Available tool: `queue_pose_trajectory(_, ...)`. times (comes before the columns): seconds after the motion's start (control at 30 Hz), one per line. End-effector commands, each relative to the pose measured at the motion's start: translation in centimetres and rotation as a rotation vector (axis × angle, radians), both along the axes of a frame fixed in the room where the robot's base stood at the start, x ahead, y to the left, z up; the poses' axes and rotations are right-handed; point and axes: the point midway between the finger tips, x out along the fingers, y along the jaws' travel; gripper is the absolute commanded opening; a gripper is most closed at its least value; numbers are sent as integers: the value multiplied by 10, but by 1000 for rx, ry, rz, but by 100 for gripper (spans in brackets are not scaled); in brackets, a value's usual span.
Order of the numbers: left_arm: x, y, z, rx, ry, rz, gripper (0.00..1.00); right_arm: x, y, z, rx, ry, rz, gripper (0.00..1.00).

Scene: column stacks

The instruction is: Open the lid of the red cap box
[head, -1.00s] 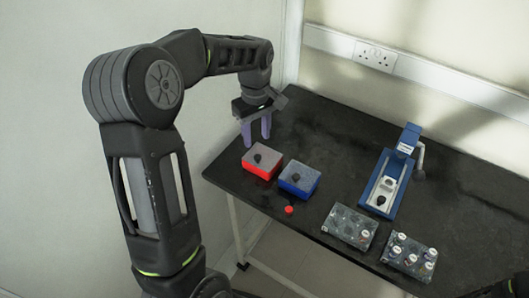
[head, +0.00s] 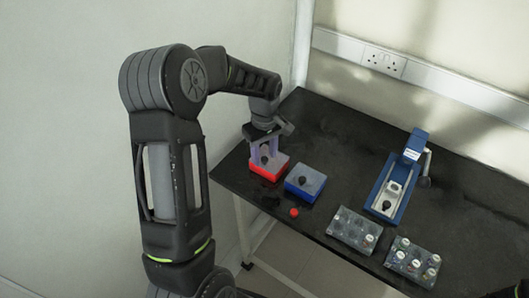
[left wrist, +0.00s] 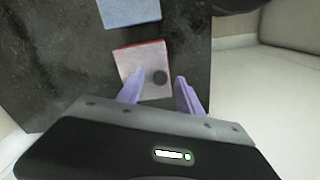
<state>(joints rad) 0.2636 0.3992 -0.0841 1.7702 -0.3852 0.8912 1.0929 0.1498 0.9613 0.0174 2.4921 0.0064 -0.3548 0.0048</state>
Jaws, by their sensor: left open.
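The red cap box (head: 269,174) stands on the black table, with a pale lid that has a dark round knob. It also shows in the left wrist view (left wrist: 130,60), with its knob (left wrist: 159,77) between the two fingers in that picture. My left gripper (head: 264,161) is open over the red box, its purple fingers on either side of the knob in the head view. I cannot tell whether the fingertips touch the lid. The lid is on the box.
A blue box (head: 304,182) with a similar lid stands close to the right of the red one. A small red cap (head: 294,212) lies in front. Racks with vials (head: 413,262) and a blue device (head: 399,180) are farther right.

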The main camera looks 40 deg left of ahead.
Motion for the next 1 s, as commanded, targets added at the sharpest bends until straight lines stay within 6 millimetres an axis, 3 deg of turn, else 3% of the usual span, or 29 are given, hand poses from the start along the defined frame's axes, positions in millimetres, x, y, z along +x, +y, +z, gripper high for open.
queue_pose_trajectory(0.3, 0, 0, -4, 0, -1, -1, 43, 0, 0, 0, 0, 0, 0, 0)
queue_pose_trajectory(0.8, 0, 0, -4, 0, -1, -1, 2, 0, 0, 0, 0, 0, 0, 0)
queue_pose_trajectory(1.0, 0, 0, -4, 0, -1, -1, 0, 0, 0, 0, 0, 0, 0, 0)
